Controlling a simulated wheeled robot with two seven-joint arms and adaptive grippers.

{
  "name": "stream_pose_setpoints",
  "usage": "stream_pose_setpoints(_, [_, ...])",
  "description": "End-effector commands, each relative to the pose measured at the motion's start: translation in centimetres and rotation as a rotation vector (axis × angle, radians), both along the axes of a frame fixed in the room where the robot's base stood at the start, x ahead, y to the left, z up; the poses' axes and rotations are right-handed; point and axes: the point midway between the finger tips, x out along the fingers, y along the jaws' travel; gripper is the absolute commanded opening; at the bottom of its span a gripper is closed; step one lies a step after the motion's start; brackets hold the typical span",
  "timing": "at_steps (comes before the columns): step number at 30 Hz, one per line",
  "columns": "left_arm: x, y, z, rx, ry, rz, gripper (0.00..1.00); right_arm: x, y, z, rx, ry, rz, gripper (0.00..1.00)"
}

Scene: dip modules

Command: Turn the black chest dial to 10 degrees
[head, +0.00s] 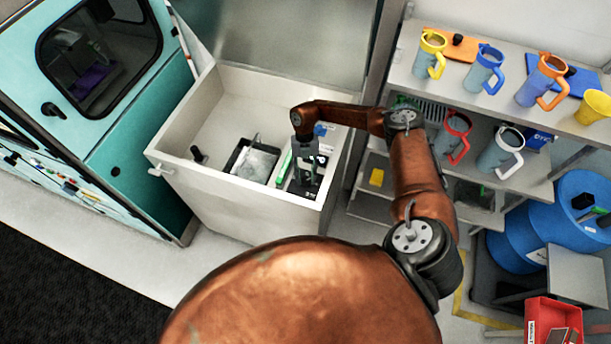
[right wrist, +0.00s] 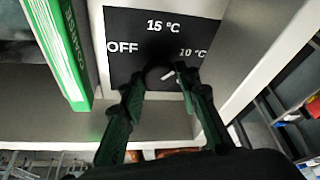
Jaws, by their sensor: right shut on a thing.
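The black dial (right wrist: 160,76) sits on a black panel (right wrist: 125,28) marked OFF at left, 15 °C at top and 10 °C at right. A short white line on the dial slants up and right, roughly toward the 10 °C side. My right gripper (right wrist: 158,82) has its two dark fingers on either side of the dial, shut on it. In the head view the right gripper (head: 304,168) points down into the white open chest (head: 215,105), at its right end. There the gripper hides the dial. My left gripper is not in view.
The chest's wall rises right of the panel. A tray with a clear bag (head: 255,163) lies in the chest. Shelves with several mugs (head: 485,70) stand at right.

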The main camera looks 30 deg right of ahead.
Motion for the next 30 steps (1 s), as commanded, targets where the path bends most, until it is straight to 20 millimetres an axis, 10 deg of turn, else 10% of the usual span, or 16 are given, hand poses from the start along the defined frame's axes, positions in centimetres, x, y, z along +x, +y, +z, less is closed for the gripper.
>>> stream_pose_setpoints(30, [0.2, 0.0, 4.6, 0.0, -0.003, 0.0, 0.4, -0.1, -0.4, 0.1, -0.002, -0.002, -0.502, 0.06])
